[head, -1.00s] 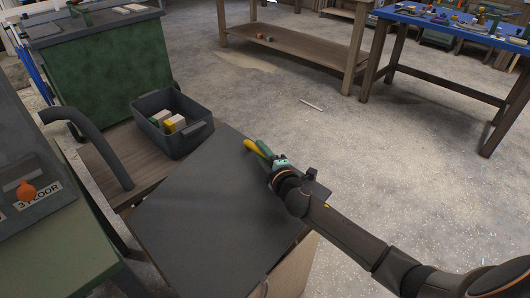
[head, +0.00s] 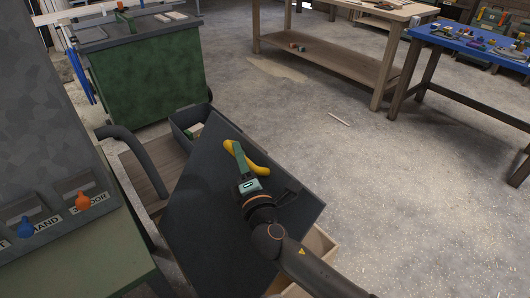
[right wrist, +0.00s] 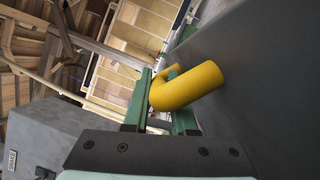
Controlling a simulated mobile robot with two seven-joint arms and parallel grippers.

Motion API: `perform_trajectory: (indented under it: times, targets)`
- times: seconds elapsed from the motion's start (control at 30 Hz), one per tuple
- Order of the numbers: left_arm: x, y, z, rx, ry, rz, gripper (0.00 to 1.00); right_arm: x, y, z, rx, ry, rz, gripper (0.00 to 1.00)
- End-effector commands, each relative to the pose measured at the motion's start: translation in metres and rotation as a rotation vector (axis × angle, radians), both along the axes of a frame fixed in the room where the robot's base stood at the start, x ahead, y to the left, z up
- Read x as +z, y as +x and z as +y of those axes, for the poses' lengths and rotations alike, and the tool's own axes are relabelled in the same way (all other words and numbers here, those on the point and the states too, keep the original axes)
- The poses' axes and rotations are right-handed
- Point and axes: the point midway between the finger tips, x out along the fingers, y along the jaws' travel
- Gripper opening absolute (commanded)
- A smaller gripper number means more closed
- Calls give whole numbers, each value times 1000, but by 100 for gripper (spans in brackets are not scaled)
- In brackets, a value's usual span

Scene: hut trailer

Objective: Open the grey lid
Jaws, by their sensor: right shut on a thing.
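The dark grey lid (head: 200,205) is tilted in the head view, with its right side raised over a pale wooden box (head: 318,245). A gap shows between them at the lower right. The curved yellow handle (head: 262,168) is at the lid's far right part. My right gripper (head: 240,158), with green fingers, is shut on the handle. In the right wrist view the handle (right wrist: 190,85) passes between the fingers (right wrist: 160,100), and the lid's dark surface (right wrist: 260,60) fills the right. My left gripper is not in view.
A grey bin (head: 190,120) stands behind the lid, partly hidden by it. A curved dark pipe (head: 140,155) and a panel with orange (head: 83,201) and blue knobs are at left. A green cabinet (head: 145,75) stands behind. Open floor (head: 400,190) lies to the right.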

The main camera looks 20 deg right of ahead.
Motion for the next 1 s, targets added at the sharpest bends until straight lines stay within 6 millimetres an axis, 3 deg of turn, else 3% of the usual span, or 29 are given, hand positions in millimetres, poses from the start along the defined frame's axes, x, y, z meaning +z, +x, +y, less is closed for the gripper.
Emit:
perform_trajectory:
  times: [0.03,0.2,0.4,0.97,1.0]
  targets:
    - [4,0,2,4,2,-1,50,10,-4,13,2,-27,-11,0]
    - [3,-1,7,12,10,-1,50,26,-15,45,1,-118,-43,0]
    - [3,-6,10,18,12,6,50,35,-23,68,1,-181,-64,0]
    - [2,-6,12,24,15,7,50,37,-26,76,0,-208,-71,0]
    - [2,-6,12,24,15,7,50,37,-26,76,0,-208,-71,28]
